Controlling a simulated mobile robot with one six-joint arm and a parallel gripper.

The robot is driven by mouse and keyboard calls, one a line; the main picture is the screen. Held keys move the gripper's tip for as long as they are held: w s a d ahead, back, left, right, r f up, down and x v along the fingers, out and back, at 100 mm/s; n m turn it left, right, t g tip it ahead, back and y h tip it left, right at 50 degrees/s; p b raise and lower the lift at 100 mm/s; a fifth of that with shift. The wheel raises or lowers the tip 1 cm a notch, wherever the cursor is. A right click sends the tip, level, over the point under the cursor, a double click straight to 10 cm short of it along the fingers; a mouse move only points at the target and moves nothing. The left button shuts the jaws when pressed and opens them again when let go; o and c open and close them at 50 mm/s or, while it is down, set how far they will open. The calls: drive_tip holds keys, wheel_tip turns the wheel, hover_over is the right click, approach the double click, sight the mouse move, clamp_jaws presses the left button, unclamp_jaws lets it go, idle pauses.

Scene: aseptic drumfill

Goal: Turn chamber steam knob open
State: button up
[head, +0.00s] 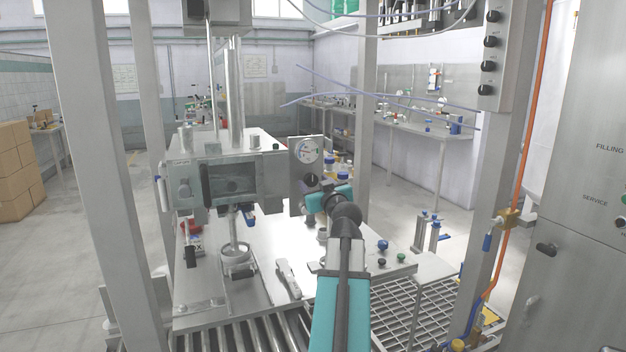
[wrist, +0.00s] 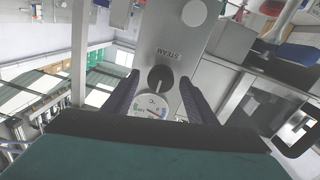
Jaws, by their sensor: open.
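The chamber steam knob is a round black knob (wrist: 160,78) on a grey panel (wrist: 172,22) marked STEAM, with a pale pointer line on its face. In the head view the knob (head: 311,180) sits below a round white dial gauge (head: 306,150); the gauge also shows in the wrist view (wrist: 153,105). My gripper (wrist: 160,82) is open, with one dark finger on each side of the knob. Gaps show between the fingers and the knob. How far the fingertips are from the panel is unclear. In the head view my wrist hides much of the gripper (head: 315,189).
A steel worktop (head: 205,290) lies below the panel, with a tool, small caps and a cup-like holder. A viewing box (head: 232,180) stands left of the panel. Steel posts (head: 95,150) frame the station. A cabinet (head: 590,190) stands at right.

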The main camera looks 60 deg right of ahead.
drive_tip(key=shift+x, duration=1.4)
